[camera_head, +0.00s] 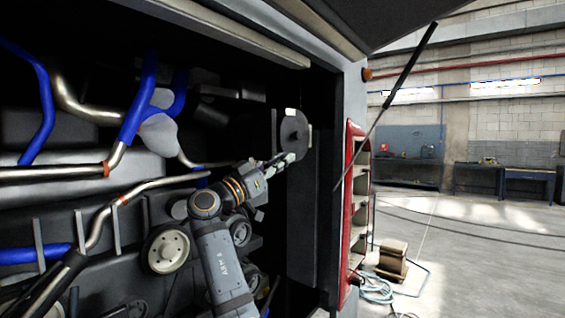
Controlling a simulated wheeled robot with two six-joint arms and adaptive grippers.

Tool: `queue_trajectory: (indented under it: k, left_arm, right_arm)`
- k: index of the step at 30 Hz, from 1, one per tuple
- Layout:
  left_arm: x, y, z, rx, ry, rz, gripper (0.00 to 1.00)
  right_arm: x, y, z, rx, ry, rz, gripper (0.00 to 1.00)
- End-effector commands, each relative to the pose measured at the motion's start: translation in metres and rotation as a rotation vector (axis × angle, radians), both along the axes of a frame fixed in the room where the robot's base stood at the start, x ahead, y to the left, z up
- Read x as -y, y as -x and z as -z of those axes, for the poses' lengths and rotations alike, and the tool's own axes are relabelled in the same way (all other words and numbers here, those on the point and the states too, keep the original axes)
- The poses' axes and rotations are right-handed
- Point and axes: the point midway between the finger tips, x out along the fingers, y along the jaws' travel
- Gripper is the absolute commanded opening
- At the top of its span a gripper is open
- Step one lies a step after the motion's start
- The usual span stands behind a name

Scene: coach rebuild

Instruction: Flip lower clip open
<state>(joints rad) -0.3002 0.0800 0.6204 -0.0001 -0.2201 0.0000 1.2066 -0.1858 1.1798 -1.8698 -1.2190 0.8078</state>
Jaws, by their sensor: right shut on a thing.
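A dark round housing (294,132) is mounted at the right inside the open engine bay. A small pale clip (289,112) shows at its top edge. My right gripper (287,159) is at the housing's lower edge, with its fingers closed there. The lower clip is between or behind the fingers and mostly hidden, so I cannot make out its angle. My right arm comes up from the bottom middle. My left gripper is not in view.
Blue hoses (139,98) and metal pipes (155,184) fill the bay at left. Pulleys (167,249) sit below, beside my right arm. A dark bay post (316,190) and a red-framed rack (353,215) stand at right. Open workshop floor (480,260) lies beyond.

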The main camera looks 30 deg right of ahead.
Motion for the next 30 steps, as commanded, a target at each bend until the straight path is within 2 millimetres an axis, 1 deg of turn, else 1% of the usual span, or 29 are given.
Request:
queue_trajectory:
  k: [12,13,16,18,26,28,30]
  left_arm:
    - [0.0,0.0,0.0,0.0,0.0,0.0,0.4]
    - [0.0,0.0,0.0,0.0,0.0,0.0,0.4]
    - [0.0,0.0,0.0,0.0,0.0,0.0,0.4]
    - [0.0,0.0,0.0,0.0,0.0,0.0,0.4]
    - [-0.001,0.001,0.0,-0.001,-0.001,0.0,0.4]
    - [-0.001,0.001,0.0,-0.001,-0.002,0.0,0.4]
    - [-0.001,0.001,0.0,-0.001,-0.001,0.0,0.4]
  right_arm:
    - [-0.001,0.0,-0.001,0.001,0.004,0.005,0.0]
    - [-0.001,0.0,-0.001,0.001,0.004,0.005,0.14]
    - [-0.001,0.0,-0.001,0.001,0.004,0.005,0.27]
    - [0.0,0.0,-0.001,0.001,0.003,0.005,0.34]
    - [-0.001,0.0,0.0,0.0,0.002,0.005,0.34]
    - [-0.006,0.001,0.002,0.001,0.002,0.004,0.34]
    - [-0.016,0.002,0.006,0.001,0.0,0.002,0.34]
